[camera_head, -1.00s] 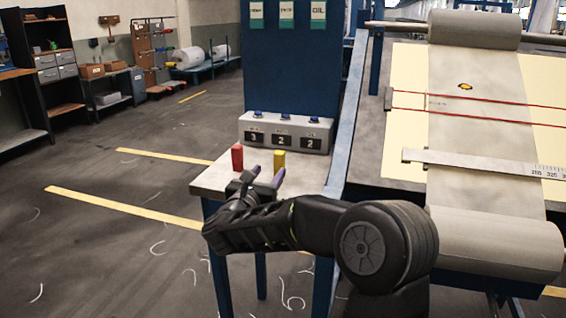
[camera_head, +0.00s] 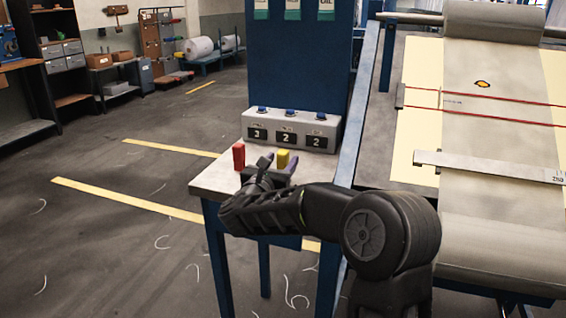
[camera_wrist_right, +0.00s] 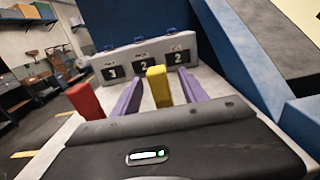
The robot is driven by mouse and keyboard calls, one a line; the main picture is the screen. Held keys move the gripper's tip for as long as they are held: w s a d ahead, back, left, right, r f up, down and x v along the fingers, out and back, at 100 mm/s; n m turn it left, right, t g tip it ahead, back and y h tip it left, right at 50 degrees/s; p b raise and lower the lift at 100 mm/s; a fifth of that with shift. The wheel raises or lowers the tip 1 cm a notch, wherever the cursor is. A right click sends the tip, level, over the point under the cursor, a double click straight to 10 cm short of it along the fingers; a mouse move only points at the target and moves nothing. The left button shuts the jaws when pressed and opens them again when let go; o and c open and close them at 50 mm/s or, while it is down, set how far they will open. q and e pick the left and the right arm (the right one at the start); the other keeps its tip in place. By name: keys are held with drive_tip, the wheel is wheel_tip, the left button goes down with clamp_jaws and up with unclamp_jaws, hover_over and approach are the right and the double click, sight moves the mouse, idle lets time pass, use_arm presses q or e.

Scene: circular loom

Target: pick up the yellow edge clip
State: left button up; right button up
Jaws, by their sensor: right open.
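The yellow edge clip (camera_head: 283,158) is a small upright block on the pale side table (camera_head: 216,182), partly hidden behind my right gripper in the head view. In the right wrist view the yellow clip (camera_wrist_right: 158,86) stands ahead, in line with the gap between the two purple fingers. My right gripper (camera_head: 279,164) is open and empty; its fingers (camera_wrist_right: 157,92) lie either side of the clip's line, apart from it. I cannot tell whether the clip is between the fingertips or just beyond them. My left gripper is not in view.
A red clip (camera_head: 238,156) stands on the table left of the gripper, also left of the fingers in the right wrist view (camera_wrist_right: 84,101). A grey numbered box (camera_head: 290,131) stands behind. A blue frame beam and the loom bed (camera_head: 480,150) lie to the right.

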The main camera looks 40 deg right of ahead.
drive_tip(key=shift+p+x, duration=0.55)
drive_tip(key=shift+x, duration=2.05)
drive_tip(key=shift+a, duration=0.1)
clamp_jaws()
